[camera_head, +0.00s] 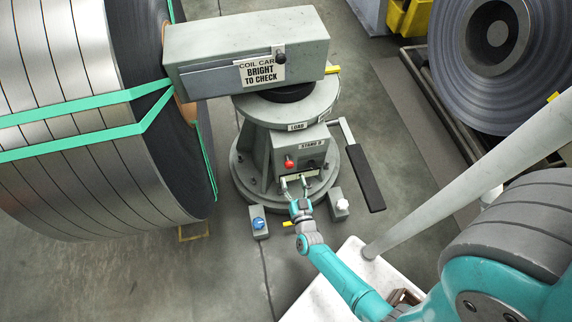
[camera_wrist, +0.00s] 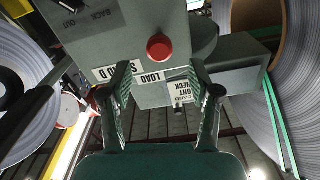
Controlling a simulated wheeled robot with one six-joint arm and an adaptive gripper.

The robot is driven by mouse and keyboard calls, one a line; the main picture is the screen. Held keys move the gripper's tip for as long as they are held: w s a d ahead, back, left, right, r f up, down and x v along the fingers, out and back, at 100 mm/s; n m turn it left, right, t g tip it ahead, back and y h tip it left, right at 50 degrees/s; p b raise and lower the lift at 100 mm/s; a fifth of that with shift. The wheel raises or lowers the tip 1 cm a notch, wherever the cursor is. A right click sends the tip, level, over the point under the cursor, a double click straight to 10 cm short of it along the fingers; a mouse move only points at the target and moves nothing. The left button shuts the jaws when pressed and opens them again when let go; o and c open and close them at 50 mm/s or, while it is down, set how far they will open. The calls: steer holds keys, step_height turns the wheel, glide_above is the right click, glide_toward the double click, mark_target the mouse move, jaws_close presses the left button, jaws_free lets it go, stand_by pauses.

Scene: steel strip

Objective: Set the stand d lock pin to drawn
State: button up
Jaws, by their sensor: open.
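The stand D (camera_head: 258,150) is a grey pedestal with a "STAND D" plate (camera_head: 312,144). A red round knob (camera_head: 289,162) on its front face may be the lock pin head; I cannot tell how far it sticks out. In the wrist view the red knob (camera_wrist: 159,48) lies ahead, midway between the fingers and just beyond their tips. A dark fitting (camera_wrist: 66,7) marked "BACK" and "OUT" sits to its left there. My gripper (camera_head: 294,184) is open and empty, below the knob in the head view. It also shows in the wrist view (camera_wrist: 161,68), with no finger touching the knob.
A grey box (camera_head: 215,55) labelled "COIL CAR" sits on the stand. A black-gripped lever (camera_head: 366,178) stands at right. Small boxes with a blue knob (camera_head: 258,222) and a white knob (camera_head: 341,205) flank my gripper. A strapped steel coil (camera_head: 90,150) stands left.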

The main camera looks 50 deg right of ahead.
mark_target(290, 168)
steer(key=x, duration=0.7)
steer(key=shift+w+d, duration=0.15)
jaws_close()
